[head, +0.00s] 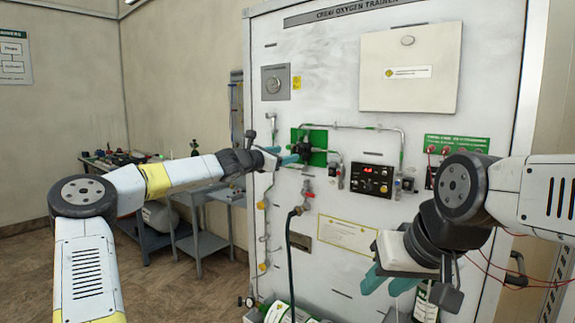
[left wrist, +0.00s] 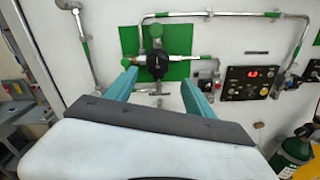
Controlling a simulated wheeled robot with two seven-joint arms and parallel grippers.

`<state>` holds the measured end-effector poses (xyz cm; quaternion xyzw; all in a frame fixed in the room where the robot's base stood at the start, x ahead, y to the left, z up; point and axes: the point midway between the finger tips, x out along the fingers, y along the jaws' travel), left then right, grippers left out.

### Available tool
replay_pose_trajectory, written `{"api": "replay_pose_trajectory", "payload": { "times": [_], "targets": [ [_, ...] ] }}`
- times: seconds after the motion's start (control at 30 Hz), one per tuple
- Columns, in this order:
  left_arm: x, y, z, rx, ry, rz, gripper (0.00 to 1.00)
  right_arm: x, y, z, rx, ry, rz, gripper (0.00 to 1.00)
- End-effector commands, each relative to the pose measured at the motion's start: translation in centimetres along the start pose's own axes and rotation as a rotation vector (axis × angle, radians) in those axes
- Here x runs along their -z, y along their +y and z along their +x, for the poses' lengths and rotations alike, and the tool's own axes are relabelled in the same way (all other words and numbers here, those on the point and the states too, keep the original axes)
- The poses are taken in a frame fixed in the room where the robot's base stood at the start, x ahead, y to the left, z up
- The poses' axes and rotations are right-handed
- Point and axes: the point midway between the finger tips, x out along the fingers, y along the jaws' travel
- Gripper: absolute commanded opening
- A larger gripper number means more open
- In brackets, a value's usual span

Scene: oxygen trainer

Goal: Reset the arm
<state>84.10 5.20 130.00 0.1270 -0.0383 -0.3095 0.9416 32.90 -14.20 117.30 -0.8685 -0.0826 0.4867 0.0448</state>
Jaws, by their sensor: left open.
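My left gripper (head: 283,155) is open in front of the wall panel, and its arm reaches in from the left. In the left wrist view, its teal fingers (left wrist: 160,86) stand apart below a dark round fitting (left wrist: 158,65) on a green plate (left wrist: 131,42). The fitting (head: 304,148) also shows in the head view, just right of the fingertips; contact cannot be told. My right gripper (head: 388,282) hangs low at the right with its teal fingers apart and empty, in front of the panel's lower part.
The white oxygen trainer panel (head: 345,90) carries pipes, a red-lit display (head: 372,180) and a hanging black hose (head: 290,250). Green cylinders (head: 290,314) lie at its foot. A grey workbench (head: 205,195) stands behind my left arm. Open floor lies at the left.

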Motion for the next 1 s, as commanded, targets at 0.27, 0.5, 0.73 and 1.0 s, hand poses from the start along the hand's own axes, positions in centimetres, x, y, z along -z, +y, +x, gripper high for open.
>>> {"api": "replay_pose_trajectory", "payload": {
  "times": [0.27,0.5,0.73,1.0],
  "targets": [
    [-2.3,-14.4,0.2,0.253,0.042,0.55,0.62,0.0,0.0,0.0,0.0,0.0,0.0,0.36],
    [0.0,-24.8,-6.1,0.557,0.107,1.17,0.62,0.0,0.0,0.0,0.0,0.0,0.0,0.36],
    [2.1,-27.0,-16.3,0.811,0.198,1.633,0.62,0.0,0.0,0.0,0.0,0.0,0.0,0.36],
    [3.3,-25.7,-31.4,1.051,0.318,1.989,0.62,0.0,0.0,0.0,0.0,0.0,0.0,0.36]
  ]
}}
